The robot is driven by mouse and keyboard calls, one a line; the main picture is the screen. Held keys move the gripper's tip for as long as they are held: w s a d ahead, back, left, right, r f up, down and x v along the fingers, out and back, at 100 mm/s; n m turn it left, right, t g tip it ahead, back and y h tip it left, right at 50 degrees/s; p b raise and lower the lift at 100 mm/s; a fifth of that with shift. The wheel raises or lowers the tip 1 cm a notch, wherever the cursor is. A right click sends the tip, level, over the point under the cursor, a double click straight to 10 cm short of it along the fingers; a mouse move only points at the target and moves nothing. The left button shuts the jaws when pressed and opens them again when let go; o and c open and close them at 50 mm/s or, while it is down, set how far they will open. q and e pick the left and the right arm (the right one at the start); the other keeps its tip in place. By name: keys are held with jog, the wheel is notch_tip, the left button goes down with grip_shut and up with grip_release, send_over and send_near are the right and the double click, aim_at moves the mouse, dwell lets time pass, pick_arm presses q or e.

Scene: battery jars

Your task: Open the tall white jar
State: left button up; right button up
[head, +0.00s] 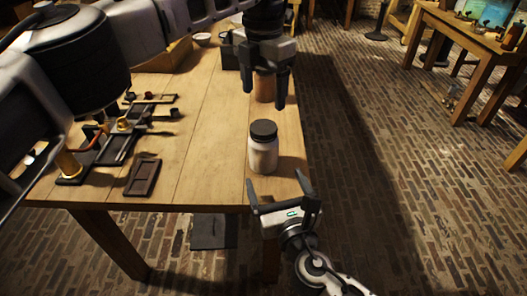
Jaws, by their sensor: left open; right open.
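The tall white jar (264,155) stands upright near the right front corner of the wooden table. Its dark lid (263,130) is on top. My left gripper (265,88) is open, pointing down, above and beyond the jar in the picture, apart from the lid. A brownish cylindrical object (265,87) shows between and behind its fingers; I cannot tell whether they touch it. My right gripper (284,192) is open and empty at the table's front edge, below the jar in the picture, its fingers pointing up toward it.
A small dark tray (143,177) and a black rack with small parts (118,146) lie on the left of the wooden table (200,140). A white bowl (202,37) stands at the back. The table's middle is clear. Brick floor lies to the right.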

aim_at(263, 127)
jog(key=x, duration=1)
jog(key=shift+w, duration=0.3)
grip_shut()
pick_arm(q)
jog(key=m, duration=0.4)
jog(key=shift+d, duration=0.1)
jog(key=m, duration=0.4)
jog(key=shift+f+m, duration=0.1)
jog(key=shift+m, duration=0.3)
jog(key=shift+f, duration=3.95)
